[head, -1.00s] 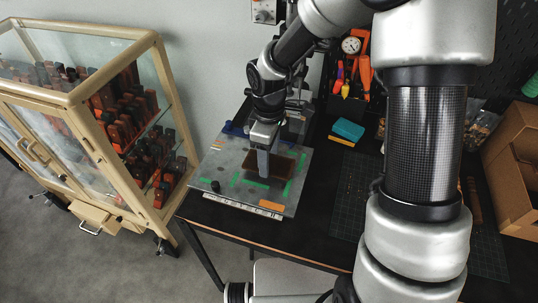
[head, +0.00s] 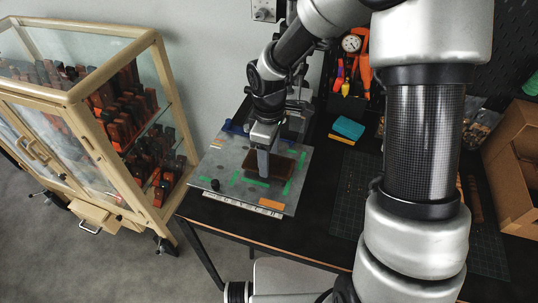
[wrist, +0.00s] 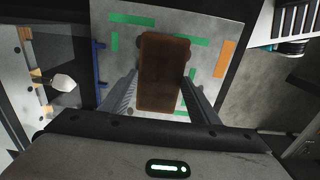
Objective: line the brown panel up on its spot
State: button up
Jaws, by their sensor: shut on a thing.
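The brown panel (head: 280,164) is a dark, flat rectangle over the grey plate (head: 240,157) on the black table. It also shows in the wrist view (wrist: 162,70), standing lengthwise between my two fingers. My gripper (head: 263,172) points down and is shut on the panel by its long sides. Green tape marks (head: 250,182) lie on the plate around the panel, and others show in the wrist view (wrist: 131,19). The panel looks roughly square with them. I cannot tell whether its underside touches the plate.
A teal and yellow stack (head: 347,130) lies right of the plate. A glass cabinet (head: 110,120) stands at the left. The cutting mat (head: 355,190) is at the right.

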jog(key=shift+f+b, duration=0.6)
jog(key=shift+f, duration=0.3)
jog(key=o, duration=1)
jog(key=shift+c, duration=0.9)
jog(key=shift+r, duration=0.1)
notch_tip(320, 180, up, 5)
jog(key=p, duration=0.4)
jog(key=shift+r, duration=0.15)
jog(key=shift+r+p, duration=0.55)
jog(key=shift+r, duration=0.25)
